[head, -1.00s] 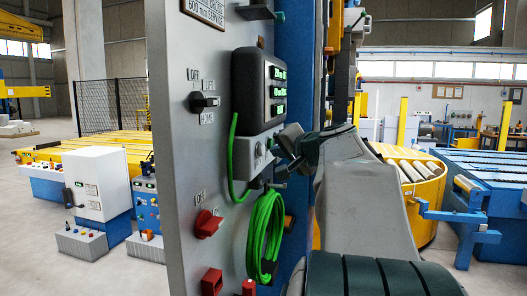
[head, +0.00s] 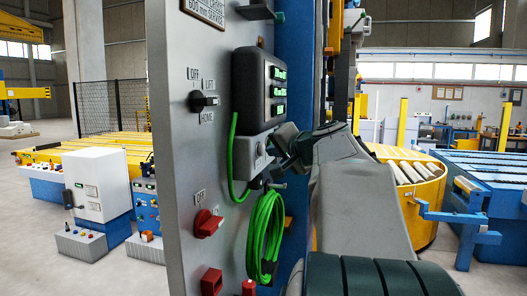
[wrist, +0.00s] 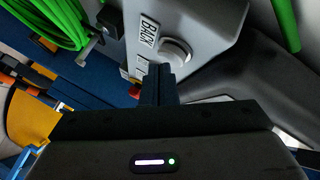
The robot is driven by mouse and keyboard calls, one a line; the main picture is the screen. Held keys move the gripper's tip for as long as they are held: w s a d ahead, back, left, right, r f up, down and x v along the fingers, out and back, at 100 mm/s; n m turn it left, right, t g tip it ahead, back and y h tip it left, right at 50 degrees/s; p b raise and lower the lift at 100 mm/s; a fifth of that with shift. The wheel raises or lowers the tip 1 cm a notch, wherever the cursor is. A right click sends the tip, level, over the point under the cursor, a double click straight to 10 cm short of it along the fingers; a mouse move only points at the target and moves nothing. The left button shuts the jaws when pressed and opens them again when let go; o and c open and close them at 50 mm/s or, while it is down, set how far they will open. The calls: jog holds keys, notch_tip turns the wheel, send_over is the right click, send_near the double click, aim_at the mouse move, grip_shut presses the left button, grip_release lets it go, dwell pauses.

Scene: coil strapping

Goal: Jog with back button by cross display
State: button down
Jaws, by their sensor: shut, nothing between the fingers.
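The cross display (head: 277,90) is a dark box with green readouts on the grey panel. A light grey button box (head: 258,152) sits just below it. In the wrist view the back button (wrist: 177,51) is a round pale button beside a BACK label (wrist: 147,33). My gripper (wrist: 157,73) is shut and empty, its fingertips close below and left of the button in that view. I cannot tell whether they touch anything. A second label is partly hidden by the fingers. In the head view my gripper (head: 273,150) hides the right end of the button box.
A coiled green cable (head: 265,235) hangs below the button box, and a green cable loop (head: 232,160) runs beside it. A black selector (head: 203,101) and a red knob (head: 207,223) stick out of the panel on the left.

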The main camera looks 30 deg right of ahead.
jog(key=shift+w+a, duration=0.3)
dwell(0.7)
jog(key=shift+s+d+b, duration=0.55)
jog(key=shift+s+d, duration=0.05)
jog(key=shift+s, duration=0.1)
jog(key=s+d+b, duration=0.1)
jog(key=s+d, duration=0.2)
jog(key=shift+s+d, duration=0.1)
jog(key=shift+s, duration=0.3)
dwell(0.6)
